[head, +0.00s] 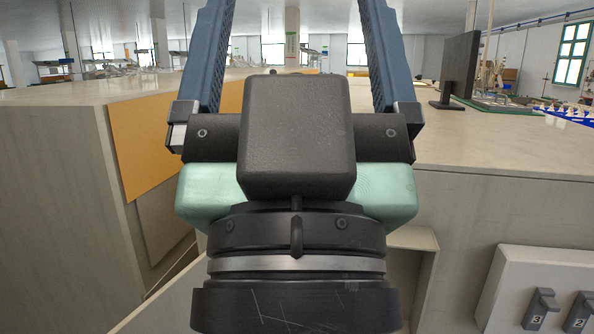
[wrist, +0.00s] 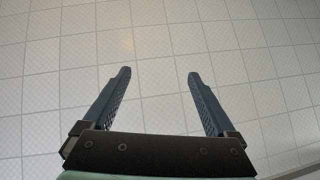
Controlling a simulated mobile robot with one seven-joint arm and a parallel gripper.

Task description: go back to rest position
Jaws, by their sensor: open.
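My gripper (wrist: 158,78) shows in the wrist view with its two blue fingers spread wide apart and nothing between them. Behind the fingers the wrist view holds only a pale tiled surface. In the head view the gripper's body fills the middle, close to the camera, and its blue fingers run up past the top edge, so the fingertips are out of that view.
A counter (head: 480,150) on the right carries a dark monitor (head: 460,68) and blue racks (head: 565,115). Numbered switches (head: 541,308) sit on a white panel (head: 548,268) at lower right. A large block with an orange panel (head: 150,140) stands on the left.

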